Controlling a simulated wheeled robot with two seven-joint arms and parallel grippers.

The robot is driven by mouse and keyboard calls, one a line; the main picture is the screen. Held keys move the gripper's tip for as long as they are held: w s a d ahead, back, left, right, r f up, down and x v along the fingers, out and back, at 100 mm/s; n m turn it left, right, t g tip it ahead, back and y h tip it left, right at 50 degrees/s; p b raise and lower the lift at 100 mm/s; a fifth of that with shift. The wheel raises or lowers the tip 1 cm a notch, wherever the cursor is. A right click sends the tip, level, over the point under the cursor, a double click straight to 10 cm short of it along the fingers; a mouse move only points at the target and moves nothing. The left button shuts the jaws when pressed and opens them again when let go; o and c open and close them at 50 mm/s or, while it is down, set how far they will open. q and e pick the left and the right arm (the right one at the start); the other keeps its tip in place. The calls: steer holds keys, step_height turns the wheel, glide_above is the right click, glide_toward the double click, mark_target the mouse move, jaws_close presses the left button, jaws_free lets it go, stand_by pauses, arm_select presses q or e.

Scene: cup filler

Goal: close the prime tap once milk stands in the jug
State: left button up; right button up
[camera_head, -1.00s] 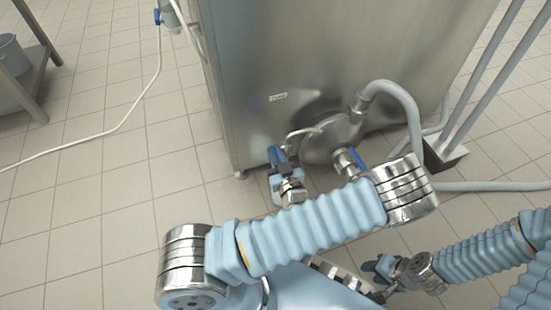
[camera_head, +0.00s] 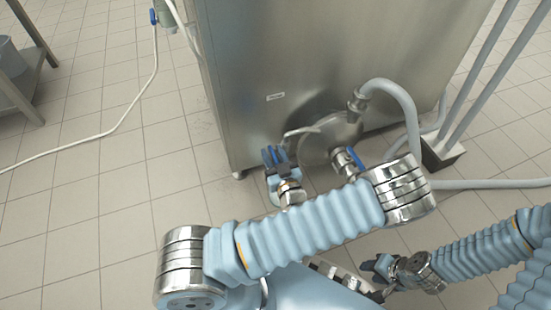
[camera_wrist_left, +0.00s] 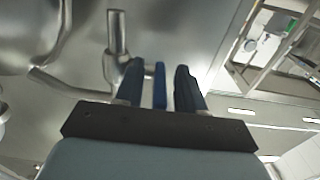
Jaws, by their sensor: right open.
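My left gripper (camera_head: 275,157) is at the small pipe on the front of the steel machine, low down. In the left wrist view its two dark fingers (camera_wrist_left: 160,88) stand on either side of a blue tap lever (camera_wrist_left: 160,72), with a narrow gap on each side. The lever's tap joins a steel pipe (camera_wrist_left: 117,34). A second blue-levered valve (camera_head: 357,158) sits to the right on the round steel housing. My right gripper (camera_head: 376,272) is open and empty at the lower right. I see no jug or milk in these views.
The steel machine (camera_head: 300,50) fills the upper middle, with a round housing (camera_head: 322,143) and a grey hose (camera_head: 402,95) at its front. A post foot (camera_head: 442,154) stands at the right. A shelf (camera_head: 25,85) stands at the far left.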

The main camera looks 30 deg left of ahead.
arm_select(q)
steer(key=p+v, duration=0.1)
steer(key=v, duration=1.2)
steer(key=shift+s+d, duration=0.2)
steer(key=shift+s, duration=0.1)
